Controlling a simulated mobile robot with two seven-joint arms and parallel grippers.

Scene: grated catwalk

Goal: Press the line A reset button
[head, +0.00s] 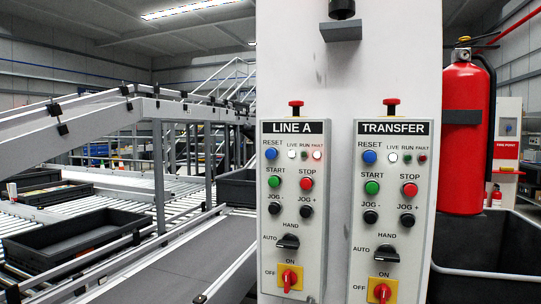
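The LINE A control panel (294,210) is the left of two grey panels mounted on a pale column. Its reset button (271,153) is a round blue button at the panel's upper left, under the RESET label. To its right are the LIVE, RUN and FAULT lamps (304,155); the LIVE lamp is white and the FAULT lamp looks lit pinkish. Below are a green start button (274,181) and a red stop button (306,183). Neither my left nor my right gripper shows in the head view.
The similar TRANSFER panel (391,210), with its own blue reset button (369,157), stands close on the right. A red fire extinguisher (464,140) hangs right of the column. Conveyors with black crates (75,245) fill the left. A dark bin (490,262) is at lower right.

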